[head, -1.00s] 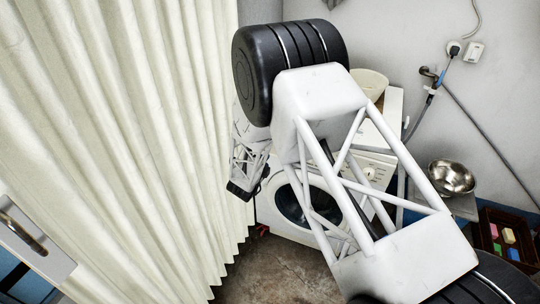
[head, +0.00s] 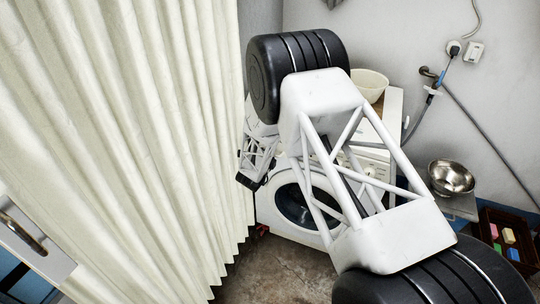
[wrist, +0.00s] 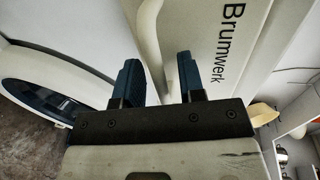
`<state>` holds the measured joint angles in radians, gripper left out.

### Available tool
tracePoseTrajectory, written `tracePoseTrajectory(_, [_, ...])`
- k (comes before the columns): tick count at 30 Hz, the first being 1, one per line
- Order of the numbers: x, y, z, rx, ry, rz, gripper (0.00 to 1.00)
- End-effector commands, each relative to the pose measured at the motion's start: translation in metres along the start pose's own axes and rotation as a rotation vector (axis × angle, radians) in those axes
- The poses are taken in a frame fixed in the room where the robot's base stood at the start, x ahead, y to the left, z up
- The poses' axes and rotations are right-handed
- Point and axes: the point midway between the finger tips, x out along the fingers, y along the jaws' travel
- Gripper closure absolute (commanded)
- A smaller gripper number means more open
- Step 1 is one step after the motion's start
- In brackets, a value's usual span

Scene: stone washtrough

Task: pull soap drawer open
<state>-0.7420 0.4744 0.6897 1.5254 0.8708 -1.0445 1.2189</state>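The white washing machine (head: 290,222) with its round door stands behind my arm in the head view. Its pale front panel (wrist: 205,40), lettered "Brumwerk", fills the upper middle of the wrist view. A rounded raised edge, perhaps of the soap drawer (wrist: 148,30), shows left of the lettering; I cannot tell the drawer's outline or whether it is open. My gripper (wrist: 161,80) is open, its two blue fingers apart in front of this panel, with nothing clearly held between them. I cannot tell whether the fingers touch the panel. In the head view my arm hides the panel's left part.
A pale curtain (head: 130,130) hangs close on the left of my gripper. A cream basin (head: 369,84) stands on the machine top. A metal bowl (head: 451,177) and a dark crate (head: 490,222) with coloured blocks are at the right. The floor (head: 275,268) before the machine is clear.

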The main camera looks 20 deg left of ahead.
Motion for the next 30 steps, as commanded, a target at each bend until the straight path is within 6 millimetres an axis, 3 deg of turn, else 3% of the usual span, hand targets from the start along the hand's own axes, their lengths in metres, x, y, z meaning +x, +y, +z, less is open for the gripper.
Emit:
tracePoseTrajectory(1, [0.0, 0.0, 0.0, 0.0, 0.0, 0.0, 0.67])
tracePoseTrajectory(8, [0.0, 0.0, 0.0, 0.0, 0.0, 0.0, 1.0])
tracePoseTrajectory(20, [-0.004, 0.001, 0.0, 0.0, -0.001, 0.0, 1.0])
tracePoseTrajectory(26, [-0.022, 0.004, 0.001, 0.001, -0.002, 0.0, 1.0])
tracePoseTrajectory(30, [-0.046, 0.009, 0.001, 0.0, -0.002, 0.0, 1.0])
